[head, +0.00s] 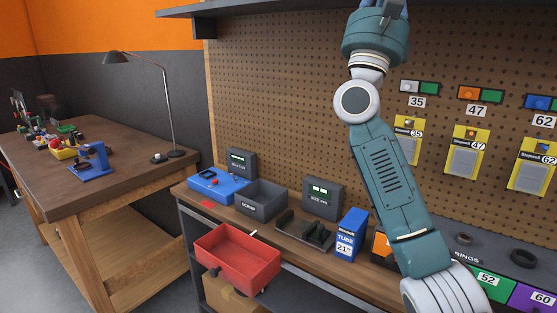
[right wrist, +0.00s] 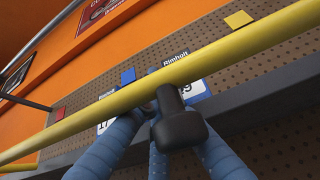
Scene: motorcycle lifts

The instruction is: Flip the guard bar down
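The guard bar (right wrist: 100,108) is a yellow tube that runs diagonally across the right wrist view, from lower left to upper right. A black grip (right wrist: 178,122) sticks out from its middle toward the camera. The blue fingers of my right gripper (right wrist: 160,112) come up from below and pass behind the bar, around and behind the black grip. I cannot tell whether they press on either. In the head view my right arm rises to the top edge, where the gripper is mostly cut off. The bar is not in the head view. My left gripper is not in view.
A pegboard with yellow numbered holders (head: 465,155) stands behind my right arm. Below it, a bench carries a grey bin (head: 262,199) and a blue tube box (head: 350,235); a red tray (head: 238,257) projects in front. A wooden table (head: 60,185) with a lamp stands at left.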

